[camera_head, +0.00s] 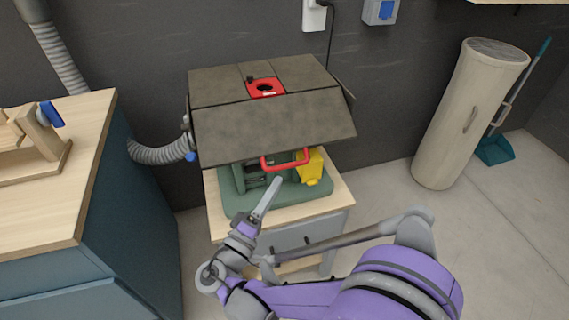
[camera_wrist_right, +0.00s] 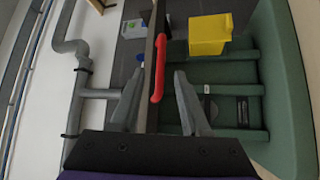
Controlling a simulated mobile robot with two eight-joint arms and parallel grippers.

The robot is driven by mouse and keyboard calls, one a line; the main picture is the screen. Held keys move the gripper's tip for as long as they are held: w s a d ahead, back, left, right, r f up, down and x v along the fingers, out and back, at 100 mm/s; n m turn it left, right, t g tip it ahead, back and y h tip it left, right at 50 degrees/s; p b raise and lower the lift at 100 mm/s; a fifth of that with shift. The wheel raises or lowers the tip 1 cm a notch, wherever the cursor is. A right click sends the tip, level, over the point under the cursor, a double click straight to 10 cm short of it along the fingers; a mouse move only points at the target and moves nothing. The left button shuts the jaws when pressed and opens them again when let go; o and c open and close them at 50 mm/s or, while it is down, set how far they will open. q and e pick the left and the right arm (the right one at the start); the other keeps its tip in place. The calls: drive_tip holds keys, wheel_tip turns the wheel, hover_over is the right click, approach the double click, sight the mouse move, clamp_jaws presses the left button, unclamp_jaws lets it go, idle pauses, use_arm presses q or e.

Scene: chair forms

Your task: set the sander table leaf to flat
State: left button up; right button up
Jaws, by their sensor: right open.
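The sander table has a dark grey top (camera_head: 222,86). Its front leaf (camera_head: 270,128) slopes down toward me, hanging below the level of the top. A red handle (camera_head: 285,161) sits at the leaf's lower edge. My right gripper (camera_head: 272,189) is below and in front of the handle. In the right wrist view the red handle (camera_wrist_right: 163,66) and the leaf, seen nearly edge-on, lie between the fingers of the open right gripper (camera_wrist_right: 157,98); I see no clear contact. My left gripper is not in view.
A green machine base (camera_head: 240,203) and a yellow part (camera_head: 312,168) sit under the leaf on a wooden-topped stand (camera_head: 337,192). A workbench (camera_head: 85,160) stands at the left, with a grey hose (camera_head: 160,154) beside it. A beige cylinder (camera_head: 470,110) stands at the right wall.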

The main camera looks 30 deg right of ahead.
sight(289, 165)
drive_tip(key=x, duration=0.8)
drive_tip(key=shift+w+b, duration=0.1)
drive_tip(key=shift+b, duration=0.25)
drive_tip(key=shift+c, duration=0.2)
clamp_jaws()
idle(0.8)
